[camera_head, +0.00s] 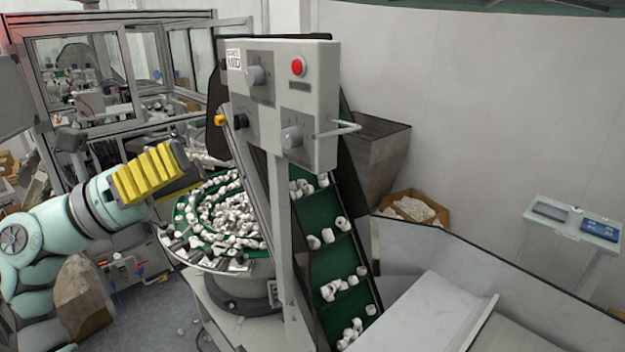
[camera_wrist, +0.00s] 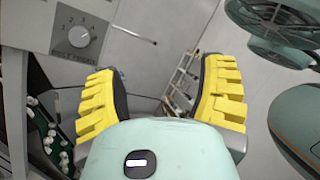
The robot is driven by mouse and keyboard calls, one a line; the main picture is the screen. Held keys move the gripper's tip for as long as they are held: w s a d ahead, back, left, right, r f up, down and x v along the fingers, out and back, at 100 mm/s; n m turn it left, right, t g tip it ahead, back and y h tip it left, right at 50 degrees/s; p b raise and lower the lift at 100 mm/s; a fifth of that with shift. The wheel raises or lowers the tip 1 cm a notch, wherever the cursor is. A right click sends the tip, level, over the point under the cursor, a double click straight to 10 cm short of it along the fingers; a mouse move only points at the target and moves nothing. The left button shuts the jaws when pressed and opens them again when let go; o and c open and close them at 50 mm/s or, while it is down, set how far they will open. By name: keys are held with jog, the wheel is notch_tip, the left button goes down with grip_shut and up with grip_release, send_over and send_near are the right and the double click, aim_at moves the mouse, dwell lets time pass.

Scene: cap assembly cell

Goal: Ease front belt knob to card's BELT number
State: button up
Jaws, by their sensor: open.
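The grey control box (camera_head: 320,100) stands on a post above the belt and carries two grey dial knobs. The lower knob (camera_head: 291,137) is beside a bar handle; the upper knob (camera_head: 254,75) is higher and to the left. A white card (camera_head: 233,59) with dark print sits at the box's upper left; its text is too small to read surely. My gripper (camera_head: 150,174), with yellow ribbed fingers, is left of the box, apart from it. In the wrist view my gripper (camera_wrist: 160,70) is open and empty. A numbered knob (camera_wrist: 79,37) shows at upper left there, beyond the left finger.
A red button (camera_head: 297,67) is on the box. A yellow-orange knob (camera_head: 219,120) sticks out at the box's left side.

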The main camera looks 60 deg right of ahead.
jog(key=w+d+f+t+b, duration=0.3)
jog(key=w+d+t+b, duration=0.15)
jog(key=t, duration=0.25)
jog(key=p, duration=1.1)
send_near(286, 140)
jog(key=shift+y, duration=0.4)
jog(key=x, duration=0.5)
jog(key=r+x, duration=0.1)
jog(key=x, duration=0.2)
jog(key=shift+d, duration=0.15)
jog(key=shift+f+x, duration=0.2)
jog(key=shift+x, duration=0.7)
jog(key=shift+o, duration=0.3)
jog(key=shift+w, duration=0.1)
grip_shut()
